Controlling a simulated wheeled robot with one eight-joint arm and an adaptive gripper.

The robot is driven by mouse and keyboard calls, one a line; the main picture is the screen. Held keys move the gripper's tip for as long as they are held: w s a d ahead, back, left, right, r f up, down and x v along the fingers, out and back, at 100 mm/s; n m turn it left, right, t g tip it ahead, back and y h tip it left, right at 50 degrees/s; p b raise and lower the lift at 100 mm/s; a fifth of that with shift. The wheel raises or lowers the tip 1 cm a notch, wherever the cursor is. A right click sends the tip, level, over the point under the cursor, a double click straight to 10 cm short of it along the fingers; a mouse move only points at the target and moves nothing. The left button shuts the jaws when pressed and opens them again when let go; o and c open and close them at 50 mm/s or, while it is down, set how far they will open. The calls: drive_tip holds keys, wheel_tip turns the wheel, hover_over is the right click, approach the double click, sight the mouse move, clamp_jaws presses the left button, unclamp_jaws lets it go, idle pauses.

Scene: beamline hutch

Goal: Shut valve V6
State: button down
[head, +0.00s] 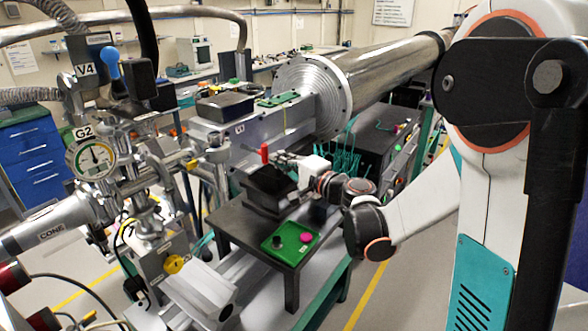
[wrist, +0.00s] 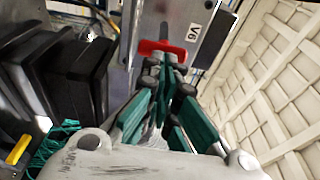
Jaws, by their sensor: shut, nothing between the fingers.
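The valve's red handle (wrist: 160,48) lies crosswise at the top of the wrist view, on a grey metal body. A plate marked V6 (wrist: 197,31) is just right of it. In the head view the red handle (head: 264,153) stands small and upright, left of my gripper (head: 278,160). In the wrist view my gripper (wrist: 167,72) is shut and empty, its teal and dark fingers pointing at the handle. The fingertips are right by the handle's lower edge; I cannot tell if they touch.
A black block (head: 266,187) stands below my gripper. A blue-handled valve marked V4 (head: 84,70) and gauge G2 (head: 91,158) crowd the left.

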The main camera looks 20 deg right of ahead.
sight(265, 154)
drive_tip(key=shift+w+a, duration=0.3)
drive_tip(key=shift+w, duration=0.35)
drive_tip(key=x, duration=0.2)
drive_tip(key=a+x, duration=0.1)
drive_tip(key=x, duration=0.2)
drive_tip(key=shift+a+b, duration=0.1)
drive_tip(key=shift+b, duration=0.2)
